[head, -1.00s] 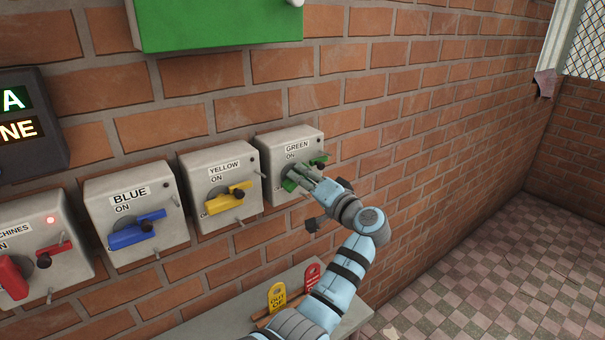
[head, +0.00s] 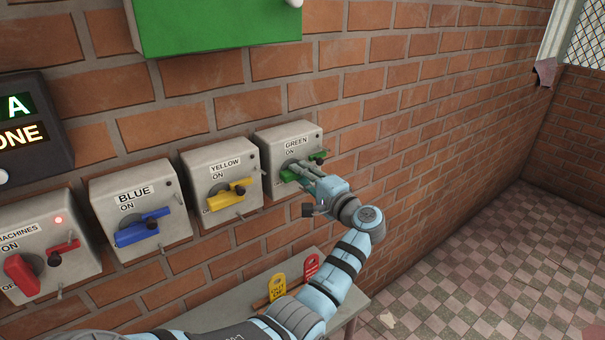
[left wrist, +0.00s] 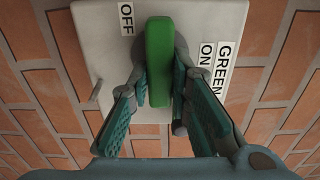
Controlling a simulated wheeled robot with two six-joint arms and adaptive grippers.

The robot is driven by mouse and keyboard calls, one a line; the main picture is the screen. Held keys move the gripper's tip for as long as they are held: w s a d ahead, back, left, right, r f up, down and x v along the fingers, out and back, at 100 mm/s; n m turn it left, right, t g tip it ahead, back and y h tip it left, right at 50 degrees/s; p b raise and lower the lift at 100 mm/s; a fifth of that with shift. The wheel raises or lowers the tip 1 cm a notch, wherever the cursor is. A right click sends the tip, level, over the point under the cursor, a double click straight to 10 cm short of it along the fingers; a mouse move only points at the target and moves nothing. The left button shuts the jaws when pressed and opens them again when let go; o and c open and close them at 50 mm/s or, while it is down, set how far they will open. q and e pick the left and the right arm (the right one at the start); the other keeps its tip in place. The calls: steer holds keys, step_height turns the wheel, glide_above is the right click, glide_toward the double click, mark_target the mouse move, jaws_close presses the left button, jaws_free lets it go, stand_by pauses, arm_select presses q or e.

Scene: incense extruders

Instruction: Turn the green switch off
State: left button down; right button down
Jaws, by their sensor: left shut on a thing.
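The green switch box (head: 270,150) hangs on the brick wall, the rightmost in the row. Its green handle (head: 287,176) lies roughly level across the box, its left end low, similar to the yellow and blue ones. My left gripper (head: 303,171) is at the box, shut on the handle. In the left wrist view, the green handle (left wrist: 160,60) stands between the two fingers of my left gripper (left wrist: 157,85). The OFF label (left wrist: 126,18) is beside one handle end, and the ON label (left wrist: 205,55) is off to its side. My right gripper is not in view.
Left of the green box are the yellow (head: 222,170), blue (head: 130,190) and red MACHINES (head: 45,235) switch boxes. Below, yellow (head: 277,288) and red (head: 311,266) tags stand on a small table (head: 215,303).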

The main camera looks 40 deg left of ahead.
arm_select(q)
steer(key=shift+f, duration=0.2)
steer(key=c, duration=1.5)
jaws_free()
steer(key=shift+d, duration=0.1)
steer(key=shift+r, duration=0.1)
steer(key=v, duration=0.7)
steer(key=shift+s+d, duration=0.15)
steer(key=shift+d, duration=0.15)
steer(key=shift+a, duration=0.15)
